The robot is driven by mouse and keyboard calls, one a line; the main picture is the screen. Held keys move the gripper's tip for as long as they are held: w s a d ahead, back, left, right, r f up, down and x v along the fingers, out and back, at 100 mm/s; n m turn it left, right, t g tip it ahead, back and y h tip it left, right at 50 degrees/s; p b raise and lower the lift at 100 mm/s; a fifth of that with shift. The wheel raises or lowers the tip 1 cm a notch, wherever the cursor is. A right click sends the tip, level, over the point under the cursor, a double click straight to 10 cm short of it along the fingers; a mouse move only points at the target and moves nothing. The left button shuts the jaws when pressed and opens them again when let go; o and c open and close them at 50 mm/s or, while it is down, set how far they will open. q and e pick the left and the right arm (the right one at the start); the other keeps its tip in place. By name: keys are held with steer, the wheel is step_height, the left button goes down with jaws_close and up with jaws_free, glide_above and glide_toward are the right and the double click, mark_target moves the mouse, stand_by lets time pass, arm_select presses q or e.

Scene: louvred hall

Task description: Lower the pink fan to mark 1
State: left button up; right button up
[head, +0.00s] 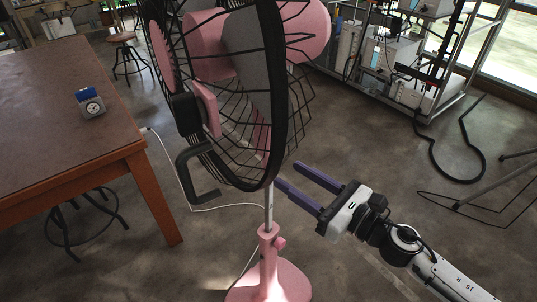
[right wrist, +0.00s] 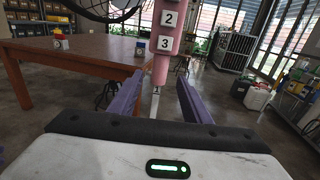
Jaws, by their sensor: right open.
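The pink fan (head: 200,110) stands upright in the middle of the head view, with a black wire cage, a silver pole (head: 269,205) and a pink base (head: 265,280). In the right wrist view its pink upper column (right wrist: 163,60) carries number labels 2 and 3. A small pale mark shows lower on the silver pole (right wrist: 154,105), too small to read surely. My right gripper (head: 287,174) has purple fingers, open and empty, pointing at the pole just below the cage. In the right wrist view the pole appears between the fingers (right wrist: 159,84); contact cannot be told.
A brown table (head: 60,130) stands at left with a blue dial device (head: 90,102) on it. A metal rack (head: 385,60) with equipment is at back right. A white cable (head: 225,207) and a black hose (head: 455,170) lie on the floor.

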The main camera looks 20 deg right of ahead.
mark_target(268, 177)
steer(key=shift+p+x, duration=0.75)
steer(key=shift+x, duration=3.3)
jaws_close()
steer(key=shift+f, duration=0.15)
